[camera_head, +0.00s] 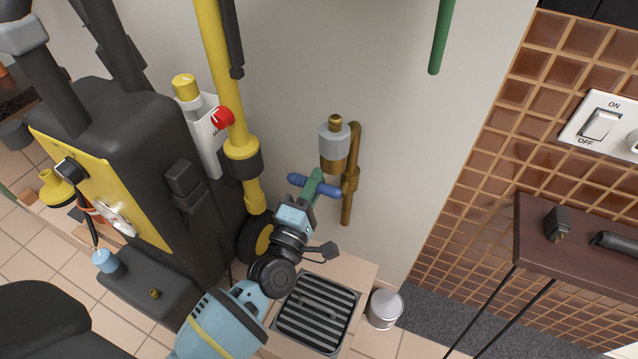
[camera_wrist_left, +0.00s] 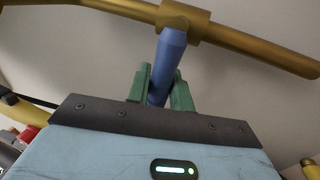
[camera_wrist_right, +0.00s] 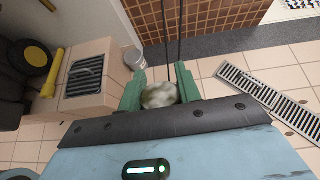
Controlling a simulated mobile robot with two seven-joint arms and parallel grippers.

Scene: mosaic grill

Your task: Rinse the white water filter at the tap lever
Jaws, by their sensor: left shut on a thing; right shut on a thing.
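The tap is a brass pipe (camera_head: 349,190) on the pale wall, with a grey and brass body at its top. Its blue lever (camera_head: 300,181) shows between the green fingers of my left gripper (camera_head: 316,187). In the left wrist view the fingers are shut on the blue lever (camera_wrist_left: 168,62), just below the brass pipe (camera_wrist_left: 240,38). My right gripper (camera_wrist_right: 159,90) is shut on a rounded, mottled whitish-grey thing (camera_wrist_right: 158,96), seemingly the white water filter with dirt on it. The right gripper is out of the head view.
A grated drain (camera_head: 312,312) on a tiled block lies below the tap, with a small white bucket (camera_head: 385,308) beside it. A black and yellow machine (camera_head: 130,150) stands at left. A dark shelf (camera_head: 580,255) juts out at right. A floor grate (camera_wrist_right: 265,95) shows in the right wrist view.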

